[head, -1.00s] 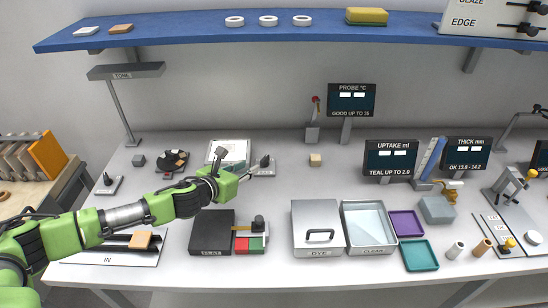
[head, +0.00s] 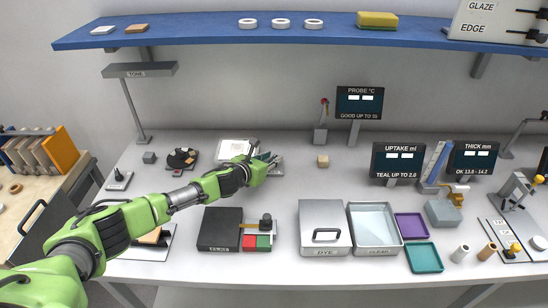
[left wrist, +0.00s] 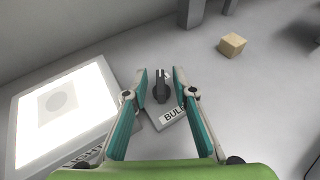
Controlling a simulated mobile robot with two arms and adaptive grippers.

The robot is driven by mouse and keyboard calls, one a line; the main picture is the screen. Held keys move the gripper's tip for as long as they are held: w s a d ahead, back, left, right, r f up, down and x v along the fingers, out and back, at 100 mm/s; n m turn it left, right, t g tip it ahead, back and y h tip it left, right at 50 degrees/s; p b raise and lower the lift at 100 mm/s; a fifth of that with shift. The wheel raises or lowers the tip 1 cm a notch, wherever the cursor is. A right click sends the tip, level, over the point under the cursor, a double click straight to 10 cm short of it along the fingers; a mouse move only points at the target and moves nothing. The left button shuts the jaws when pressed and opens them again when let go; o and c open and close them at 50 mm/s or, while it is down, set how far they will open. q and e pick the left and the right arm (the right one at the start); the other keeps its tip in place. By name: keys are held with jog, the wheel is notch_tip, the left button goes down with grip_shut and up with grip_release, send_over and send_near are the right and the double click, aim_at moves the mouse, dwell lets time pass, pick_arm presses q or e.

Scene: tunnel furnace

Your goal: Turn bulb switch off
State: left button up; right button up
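The bulb switch shows in the left wrist view as a dark upright lever (left wrist: 161,88) on a small grey base with a label (left wrist: 174,115) that begins "BULB". My left gripper (left wrist: 161,73) is open, with one teal finger on each side of the lever. I see gaps between the fingers and the lever, and nothing is held. In the head view my left gripper (head: 268,158) is over the switch and hides most of it. A lit light panel (left wrist: 62,108) lies left of the switch. My right gripper is not in view.
A small tan block (head: 323,161) stands right of the switch, and a black box (head: 219,230) lies in front. A lidded dye box (head: 325,228) and a clear tray (head: 374,229) stand at front right. The blue shelf (head: 200,34) runs overhead.

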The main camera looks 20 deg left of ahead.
pick_arm(q)
jog(key=shift+w+d+f, duration=0.2)
jog(key=shift+w+f, duration=0.1)
jog(key=shift+w, duration=0.3)
jog(key=shift+w+f, duration=0.15)
jog(key=shift+w, duration=0.15)
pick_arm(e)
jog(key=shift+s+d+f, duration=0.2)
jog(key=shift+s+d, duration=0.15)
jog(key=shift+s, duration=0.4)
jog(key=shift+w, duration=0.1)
pick_arm(q)
jog(key=shift+c, duration=0.7)
grip_shut()
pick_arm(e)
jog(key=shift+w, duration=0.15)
